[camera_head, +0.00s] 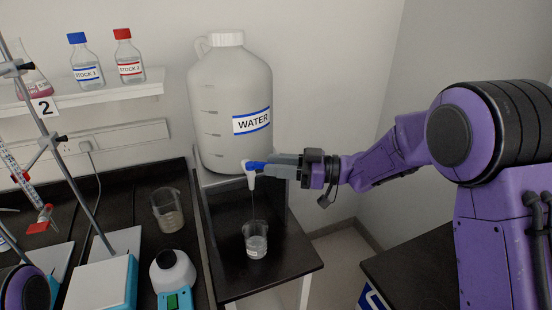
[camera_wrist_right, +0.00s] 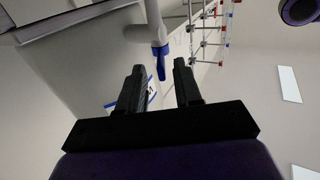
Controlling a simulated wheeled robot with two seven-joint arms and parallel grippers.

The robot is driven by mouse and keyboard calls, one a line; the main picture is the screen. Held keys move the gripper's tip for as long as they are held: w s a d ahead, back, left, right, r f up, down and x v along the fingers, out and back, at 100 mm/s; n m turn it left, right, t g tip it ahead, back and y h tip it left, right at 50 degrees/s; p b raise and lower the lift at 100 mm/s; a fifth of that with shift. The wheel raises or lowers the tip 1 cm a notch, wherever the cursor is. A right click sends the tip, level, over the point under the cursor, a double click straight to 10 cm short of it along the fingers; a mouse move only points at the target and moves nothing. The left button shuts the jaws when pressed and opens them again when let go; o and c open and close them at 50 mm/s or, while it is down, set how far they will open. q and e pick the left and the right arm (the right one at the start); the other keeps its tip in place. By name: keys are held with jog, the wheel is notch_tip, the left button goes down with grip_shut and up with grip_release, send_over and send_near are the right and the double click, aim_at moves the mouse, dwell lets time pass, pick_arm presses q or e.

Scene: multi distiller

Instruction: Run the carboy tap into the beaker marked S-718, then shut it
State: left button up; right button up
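The white carboy (camera_head: 230,90) labelled WATER stands on a raised shelf. Its tap (camera_head: 250,180) has a blue lever (camera_head: 256,166). A thin stream appears to run from the tap into a beaker (camera_head: 256,246) below, which holds some liquid; its marking is too small to read. My right gripper (camera_head: 272,163) is at the lever from the right. In the right wrist view the blue lever (camera_wrist_right: 160,64) lies just beyond and between the two spread, empty fingertips (camera_wrist_right: 158,68). My left gripper is not in view.
A second beaker (camera_head: 167,212) stands on the black bench to the left. A white and teal device (camera_head: 173,275) is in front of it. Stock bottles (camera_head: 85,62) and a flask (camera_head: 33,82) sit on the wall shelf (camera_head: 110,94). Stand rods rise at the left.

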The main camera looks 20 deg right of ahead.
jog(key=shift+a+r, duration=0.1)
jog(key=shift+a, duration=0.1)
grip_shut()
jog(key=shift+w+d, duration=0.1)
jog(key=shift+w+d+f+n+g+y+b, duration=0.1)
jog(key=shift+w+n+g+y+b, duration=0.2)
jog(key=shift+n+g+b, duration=0.35)
jog(key=shift+w+d+f+n+g+y+b, duration=0.1)
jog(key=shift+w+n+g+y+b, duration=0.2)
jog(key=shift+g, duration=0.5)
jog(key=shift+w+d+f+n+g+y+b, duration=0.15)
jog(key=shift+n+g+y+b, duration=0.2)
jog(key=shift+n+g, duration=0.3)
jog(key=n+g, duration=0.1)
jog(key=w+n+g+b, duration=0.1)
jog(key=g, duration=0.1)
jog(key=g+b, duration=0.1)
jog(key=shift+w+r+n+g, duration=0.25)
jog(key=shift+w+n+g, duration=0.05)
jog(key=shift+n+g, duration=0.1)
jog(key=shift+r, duration=0.1)
